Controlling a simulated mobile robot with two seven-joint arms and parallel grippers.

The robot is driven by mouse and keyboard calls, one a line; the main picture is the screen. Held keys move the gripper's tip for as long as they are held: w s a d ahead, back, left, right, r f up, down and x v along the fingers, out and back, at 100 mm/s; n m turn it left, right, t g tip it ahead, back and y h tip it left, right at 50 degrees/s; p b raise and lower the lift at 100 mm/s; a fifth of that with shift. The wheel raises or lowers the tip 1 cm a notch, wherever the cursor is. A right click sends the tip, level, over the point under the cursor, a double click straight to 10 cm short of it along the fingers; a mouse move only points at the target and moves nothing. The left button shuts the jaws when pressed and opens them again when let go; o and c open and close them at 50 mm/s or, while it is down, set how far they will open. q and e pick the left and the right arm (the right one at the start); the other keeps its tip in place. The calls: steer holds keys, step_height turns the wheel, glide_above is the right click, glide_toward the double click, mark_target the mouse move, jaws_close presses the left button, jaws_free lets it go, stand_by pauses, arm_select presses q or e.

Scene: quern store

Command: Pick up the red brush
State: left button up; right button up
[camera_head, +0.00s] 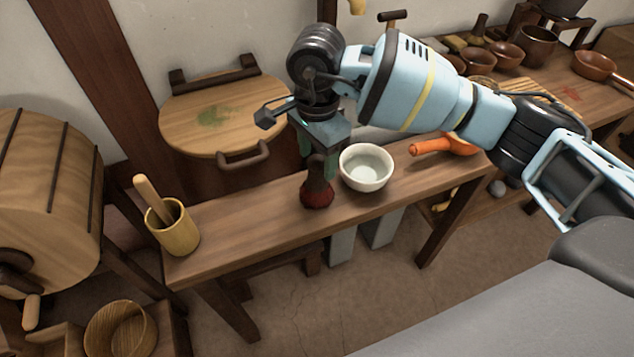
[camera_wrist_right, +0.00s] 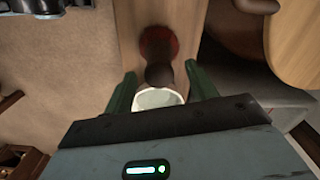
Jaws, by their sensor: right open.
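The red brush (camera_head: 317,194) stands on the narrow wooden bench (camera_head: 240,224), its dark handle upward and its red bristles at the bottom. My right gripper (camera_head: 318,170) is above it, pointing down, with its green fingers on either side of the handle. In the right wrist view the brush (camera_wrist_right: 158,45) lies between and beyond the open fingers (camera_wrist_right: 160,88), with gaps beside the handle. I cannot tell whether either finger touches it. My left gripper is not in view.
A white bowl (camera_head: 366,168) stands close to the brush on the right. An orange-handled object (camera_head: 432,146) lies farther right. A wooden cup with a pestle (camera_head: 174,230) stands at the bench's left end. A round wooden board (camera_head: 222,113) leans behind.

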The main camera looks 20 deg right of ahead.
mark_target(317, 179)
step_height(317, 179, down, 3)
steer(key=shift+s+a+r, duration=0.1)
jaws_close()
stand_by(0.3)
